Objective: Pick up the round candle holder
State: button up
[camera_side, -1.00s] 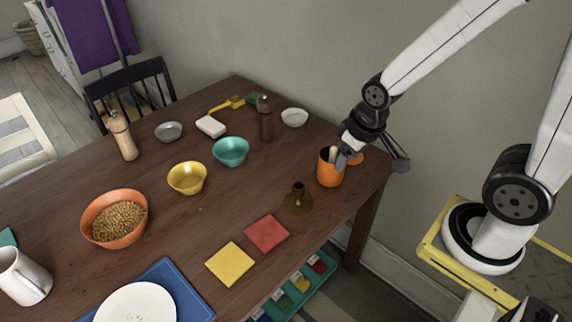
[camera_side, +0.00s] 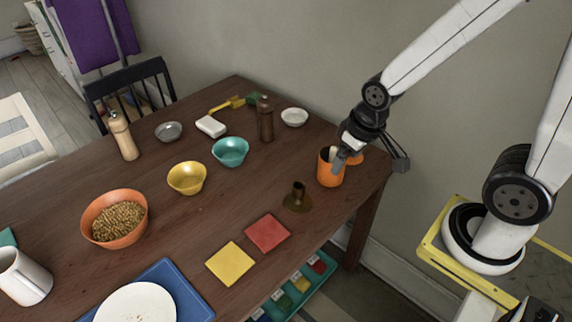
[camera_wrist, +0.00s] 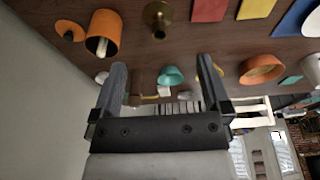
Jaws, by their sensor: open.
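The round candle holder (camera_side: 297,200) is a dark brass piece with a round dished base and a short upright socket. It stands upright on the table near its front right edge, and shows at the top of the wrist view (camera_wrist: 158,17). My gripper (camera_side: 370,163) is open and empty, to the right of and behind the holder in the side view, apart from it. One finger overlaps the orange cup in that view. Both fingers (camera_wrist: 162,66) are spread in the wrist view, with nothing between them.
The orange cup (camera_side: 329,174) has a pale stick inside and an orange lid (camera_wrist: 70,30) beside it. Red (camera_side: 267,233) and yellow (camera_side: 230,264) squares lie in front of the holder. A teal bowl (camera_side: 231,151) and brown mill (camera_side: 265,122) stand behind. Bare table surrounds the holder.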

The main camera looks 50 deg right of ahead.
jog(key=t, duration=0.4)
send_near(295, 184)
jog(key=f+t, duration=0.2)
jog(key=t, duration=0.1)
jog(key=s+f+t, duration=0.1)
jog(key=f+t, duration=0.1)
jog(key=f, duration=0.1)
jog(key=shift+s+t, duration=0.15)
jog(key=shift+t, duration=0.25)
jog(key=shift+x, duration=1.3)
jog(key=shift+x, duration=2.6)
